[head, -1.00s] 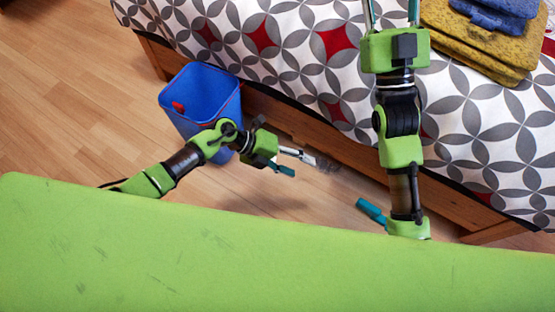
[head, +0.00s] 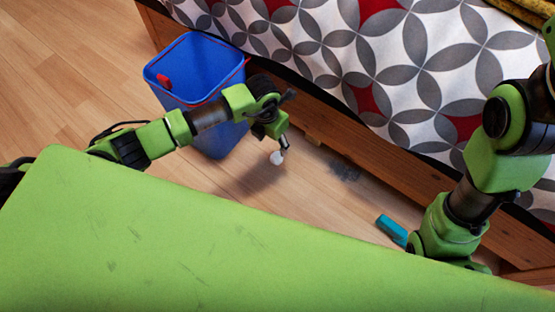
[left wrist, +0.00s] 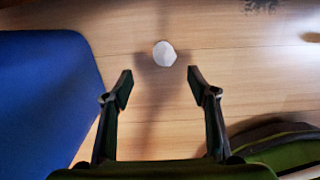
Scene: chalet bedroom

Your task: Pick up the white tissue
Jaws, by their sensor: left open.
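The white tissue (left wrist: 164,54) is a small crumpled ball on the wooden floor. In the left wrist view it lies just beyond my fingertips, about midway between them. My left gripper (left wrist: 157,84) is open and empty, with a finger on each side.
A blue bin (head: 190,60) with a red handle stands left of my left gripper. The wooden bed frame (head: 400,165) with a patterned cover runs behind. A grey dust patch (head: 345,170) and a teal object (head: 392,229) lie on the floor to the right.

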